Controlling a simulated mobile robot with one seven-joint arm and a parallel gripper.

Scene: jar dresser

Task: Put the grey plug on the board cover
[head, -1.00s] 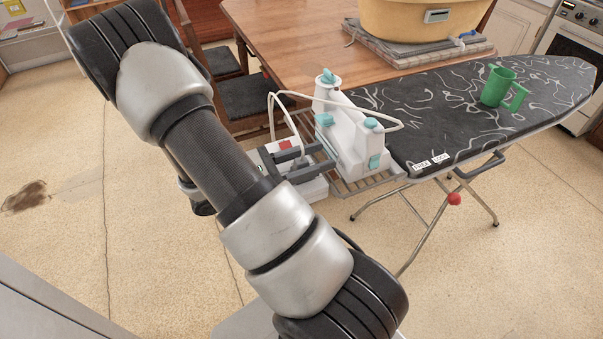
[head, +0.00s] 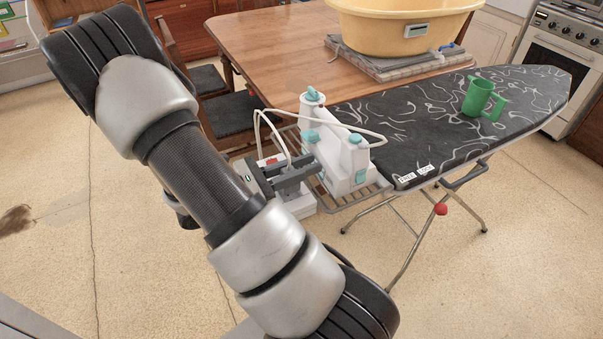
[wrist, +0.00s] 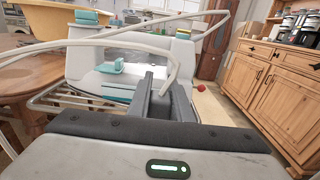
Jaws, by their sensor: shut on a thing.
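My gripper (head: 306,172) is beside the white and teal iron unit, over a white socket block. In the wrist view its fingers (wrist: 162,90) are close together, shut on the grey plug, which is mostly hidden between them. A white cord (wrist: 172,62) rises from between the fingers and loops over to the unit. The board cover (head: 425,115) is black with white squiggles. It lies on the ironing board to the right of my gripper, beyond the unit.
The iron unit (head: 338,155) stands on a wire rack (head: 357,196) at the board's near end. The white socket block (head: 299,207) has a red switch. A green mug (head: 478,98) stands toward the board's far end. The cover's middle is clear. A wooden table (head: 265,45) is behind.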

